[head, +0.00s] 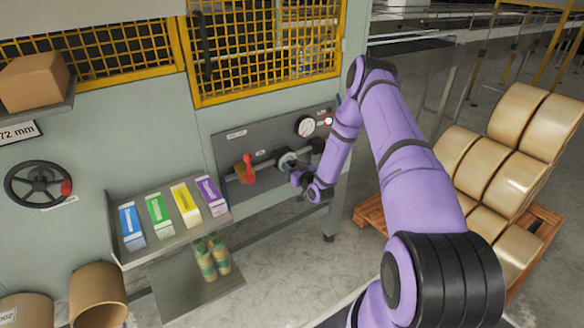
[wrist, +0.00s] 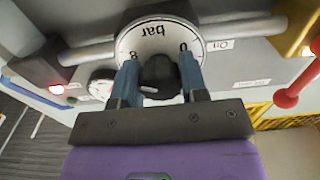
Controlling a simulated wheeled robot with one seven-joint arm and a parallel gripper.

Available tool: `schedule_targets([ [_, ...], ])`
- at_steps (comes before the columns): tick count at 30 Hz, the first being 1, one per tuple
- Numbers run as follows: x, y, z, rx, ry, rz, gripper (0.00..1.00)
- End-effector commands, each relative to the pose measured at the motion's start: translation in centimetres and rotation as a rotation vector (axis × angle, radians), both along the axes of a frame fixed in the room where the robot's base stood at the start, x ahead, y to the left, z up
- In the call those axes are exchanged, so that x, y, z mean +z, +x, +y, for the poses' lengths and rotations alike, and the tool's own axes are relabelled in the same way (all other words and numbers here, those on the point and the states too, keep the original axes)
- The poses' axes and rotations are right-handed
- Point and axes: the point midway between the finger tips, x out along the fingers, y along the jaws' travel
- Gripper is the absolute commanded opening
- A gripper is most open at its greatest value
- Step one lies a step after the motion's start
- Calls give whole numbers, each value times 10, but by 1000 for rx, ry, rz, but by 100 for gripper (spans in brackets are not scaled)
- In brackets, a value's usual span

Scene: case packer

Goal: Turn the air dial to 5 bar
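The air dial (head: 287,160) is on the grey panel of the machine, with a white face and a dark knob. In the wrist view its face (wrist: 155,38) is upside down, with "bar", a 0 at the right and an 8 at the left. My gripper (head: 299,178) is at the dial. In the wrist view my gripper (wrist: 160,72) has one finger on each side of the black knob (wrist: 160,78), and both fingers appear to touch it. The knob's pointer and the rest of the scale are hidden.
A red lever (head: 246,170) is left of the dial. A round white gauge (head: 306,126) and a lit red lamp (head: 328,121) are above and right. A shelf with coloured cartons (head: 184,204) stands at the left. Golden rolls (head: 505,160) on a pallet are at the right.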

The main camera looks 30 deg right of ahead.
Motion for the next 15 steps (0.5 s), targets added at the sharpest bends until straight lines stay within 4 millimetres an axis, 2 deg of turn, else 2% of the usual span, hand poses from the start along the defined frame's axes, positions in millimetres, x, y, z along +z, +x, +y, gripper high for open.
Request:
schedule_targets([
  [1,0,0,0,0,0,0,24],
  [2,0,0,0,0,0,0,17],
  [3,0,0,0,0,0,0,16],
  [15,0,0,1,1,-78,-3,16],
])
